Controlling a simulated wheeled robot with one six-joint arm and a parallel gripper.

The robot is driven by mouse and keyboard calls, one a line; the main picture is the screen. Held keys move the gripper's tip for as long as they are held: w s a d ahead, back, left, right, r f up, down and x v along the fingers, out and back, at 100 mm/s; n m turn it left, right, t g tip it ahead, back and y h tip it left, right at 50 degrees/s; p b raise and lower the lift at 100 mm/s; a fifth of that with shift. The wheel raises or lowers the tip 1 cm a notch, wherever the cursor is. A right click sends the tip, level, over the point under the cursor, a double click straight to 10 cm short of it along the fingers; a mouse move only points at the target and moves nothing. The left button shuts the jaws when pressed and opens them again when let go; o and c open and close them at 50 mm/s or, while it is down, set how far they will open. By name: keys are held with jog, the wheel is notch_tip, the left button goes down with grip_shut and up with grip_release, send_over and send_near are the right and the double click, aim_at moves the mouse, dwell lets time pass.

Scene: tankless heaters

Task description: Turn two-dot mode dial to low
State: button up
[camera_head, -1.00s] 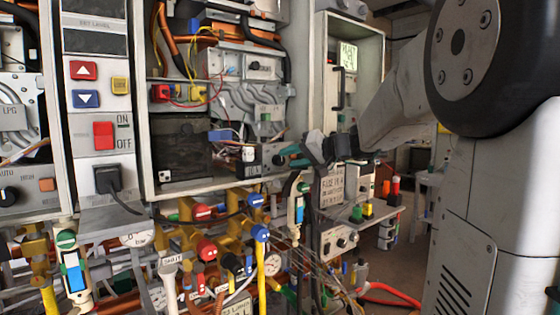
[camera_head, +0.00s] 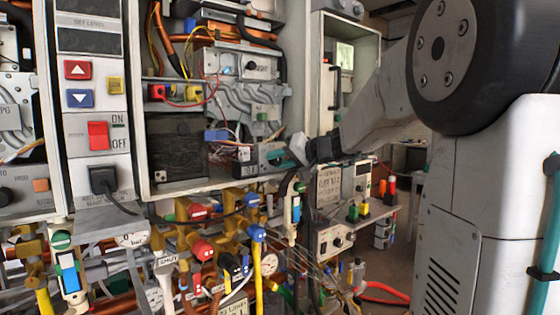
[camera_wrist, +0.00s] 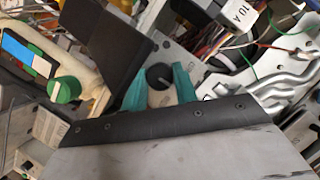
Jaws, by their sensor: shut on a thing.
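In the wrist view, a round black dial (camera_wrist: 159,75) with a pale pointer line sits between the teal fingertips of my gripper (camera_wrist: 162,79). The gripper is shut on this dial, one finger on each side. In the head view my gripper (camera_head: 277,160) reaches in from the right to the lower right of the open heater cabinet (camera_head: 146,120). The dial cannot be made out there, as the gripper covers that spot. I cannot read any dot marks or a low mark around the dial.
A black box (camera_wrist: 98,45) stands close left of the fingers in the wrist view, and a green knob (camera_wrist: 64,90) lies further left. Metal pipes (camera_wrist: 270,88) and loose wires are to the right. Valves and hoses crowd below the cabinet (camera_head: 210,235) in the head view.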

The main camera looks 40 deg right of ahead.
jog(key=n+h, duration=0.2)
jog(key=n, duration=0.1)
jog(key=shift+a, duration=0.15)
jog(key=shift+n+g+h, duration=0.3)
jog(key=shift+n+h, duration=0.8)
jog(key=shift+n, duration=0.3)
jog(key=o, duration=0.7)
jog(key=shift+s+r, duration=0.1)
jog(key=v, duration=0.7)
jog(key=shift+s+r, duration=0.1)
jog(key=shift+s, duration=0.25)
